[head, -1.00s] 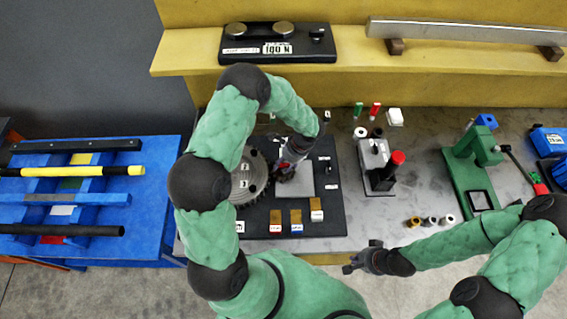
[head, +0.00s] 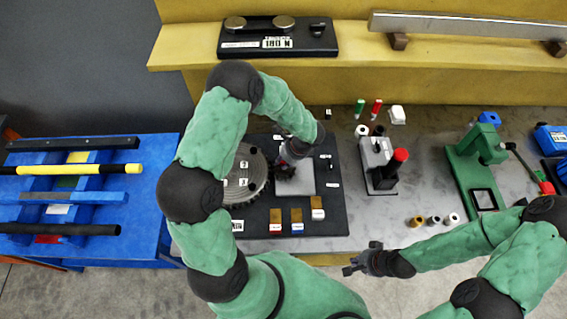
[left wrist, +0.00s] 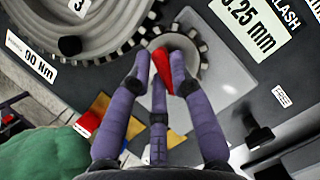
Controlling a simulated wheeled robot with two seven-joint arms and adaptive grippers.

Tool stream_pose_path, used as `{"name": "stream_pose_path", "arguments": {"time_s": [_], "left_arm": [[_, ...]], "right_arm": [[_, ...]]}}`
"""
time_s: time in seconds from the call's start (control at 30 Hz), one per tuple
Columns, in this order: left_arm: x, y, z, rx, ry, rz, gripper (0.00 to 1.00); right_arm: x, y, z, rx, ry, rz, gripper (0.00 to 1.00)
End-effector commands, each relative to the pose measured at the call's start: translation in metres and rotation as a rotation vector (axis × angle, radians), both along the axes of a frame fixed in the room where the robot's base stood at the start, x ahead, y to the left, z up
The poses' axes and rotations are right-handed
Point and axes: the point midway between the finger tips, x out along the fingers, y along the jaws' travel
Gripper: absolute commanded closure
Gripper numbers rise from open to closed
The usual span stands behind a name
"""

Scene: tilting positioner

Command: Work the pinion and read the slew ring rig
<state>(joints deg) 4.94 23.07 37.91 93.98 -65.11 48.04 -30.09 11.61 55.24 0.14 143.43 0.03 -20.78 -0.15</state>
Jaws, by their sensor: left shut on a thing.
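The slew ring (head: 247,176), a large grey toothed ring with small numbered labels, lies on the left of a black base plate (head: 262,226). It also shows at the upper left of the left wrist view (left wrist: 110,40). The small toothed pinion (left wrist: 201,62) sits beside the ring, their teeth close together. My left gripper (left wrist: 162,62) has its purple fingers shut around a red tapered handle (left wrist: 170,115) over the pinion. In the head view my left gripper (head: 286,163) partly hides the pinion. My right gripper (head: 362,261) is empty, fingers spread, in front of the bench.
Coloured blocks (head: 297,222) stand at the plate's front. A grey device with a red knob (head: 378,160) and a green press (head: 476,165) stand to the right. Small bushings (head: 433,221) lie on the bench. A blue rack with bars (head: 85,200) is at left.

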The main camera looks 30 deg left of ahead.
Motion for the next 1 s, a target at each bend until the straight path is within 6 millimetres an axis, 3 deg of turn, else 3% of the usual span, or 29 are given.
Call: {"name": "stream_pose_path", "arguments": {"time_s": [0.27,0.3,0.37,0.77,1.0], "left_arm": [[0.000,0.000,0.001,0.000,0.001,-0.009,1.00],[0.000,0.000,0.001,0.000,0.000,-0.009,0.73],[0.000,0.000,0.001,0.000,0.000,-0.009,0.56],[0.000,-0.001,0.003,0.000,-0.001,-0.009,0.55],[0.003,-0.013,0.034,0.000,-0.005,-0.010,0.55]], "right_arm": [[0.000,0.000,0.000,0.000,-0.001,0.000,1.00],[0.000,0.000,0.000,0.000,-0.001,0.000,1.00],[0.000,0.000,0.000,0.000,-0.001,0.000,1.00],[0.000,0.000,0.000,0.000,-0.001,0.000,1.00],[0.000,0.000,0.000,0.000,-0.001,0.000,1.00]]}}
